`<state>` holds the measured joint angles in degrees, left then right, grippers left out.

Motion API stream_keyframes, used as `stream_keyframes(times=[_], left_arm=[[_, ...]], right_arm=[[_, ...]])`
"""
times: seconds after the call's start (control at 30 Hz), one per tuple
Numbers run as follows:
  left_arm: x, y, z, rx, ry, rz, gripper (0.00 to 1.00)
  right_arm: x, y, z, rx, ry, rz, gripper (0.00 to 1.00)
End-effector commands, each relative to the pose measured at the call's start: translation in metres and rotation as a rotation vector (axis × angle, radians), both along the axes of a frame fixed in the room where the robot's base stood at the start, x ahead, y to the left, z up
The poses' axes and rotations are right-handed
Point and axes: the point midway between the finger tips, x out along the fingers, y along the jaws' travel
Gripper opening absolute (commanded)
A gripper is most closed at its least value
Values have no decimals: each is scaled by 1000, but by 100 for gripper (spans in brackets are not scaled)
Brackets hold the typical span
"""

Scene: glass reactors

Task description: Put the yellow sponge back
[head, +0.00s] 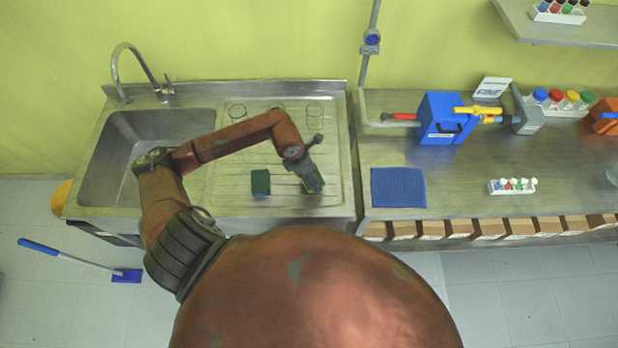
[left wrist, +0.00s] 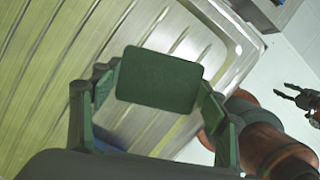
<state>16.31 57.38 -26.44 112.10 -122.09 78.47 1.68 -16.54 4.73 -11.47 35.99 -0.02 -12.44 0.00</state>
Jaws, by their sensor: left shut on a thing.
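My left gripper (head: 313,184) is shut on a sponge over the right part of the sink's ribbed drainboard (head: 225,190). In the left wrist view the held sponge (left wrist: 160,80) shows a dark green face between the two fingers; no yellow shows on it. A second sponge (head: 260,182), dark green on top, lies on the drainboard to the left of the gripper. Whether the held sponge touches the drainboard cannot be told. My right gripper (left wrist: 291,96) shows small at the right of the left wrist view, its fingers apart and empty.
The sink basin (head: 140,150) is at left, with a tap (head: 135,65) behind. Wire rings (head: 275,110) stand at the drainboard's back. A blue mat (head: 398,187) and a blue device (head: 440,118) are on the right bench. The drainboard's front is clear.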

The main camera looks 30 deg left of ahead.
Motion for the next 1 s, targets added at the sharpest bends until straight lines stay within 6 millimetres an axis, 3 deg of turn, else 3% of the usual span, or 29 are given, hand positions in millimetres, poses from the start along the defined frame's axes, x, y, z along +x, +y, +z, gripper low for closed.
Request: stream_keyframes(times=[0.33,0.67,0.7,1.0], left_arm=[[0,6,-37,-2,1,0,41],[0,7,-43,0,0,-1,41],[0,7,-43,0,0,-1,68],[0,6,-42,-1,0,-1,85]], right_arm=[[-18,8,13,8,23,-9,44],[-21,1,9,0,27,-7,44],[-20,0,8,-1,26,-6,44],[-15,-2,10,-2,20,-4,44]])
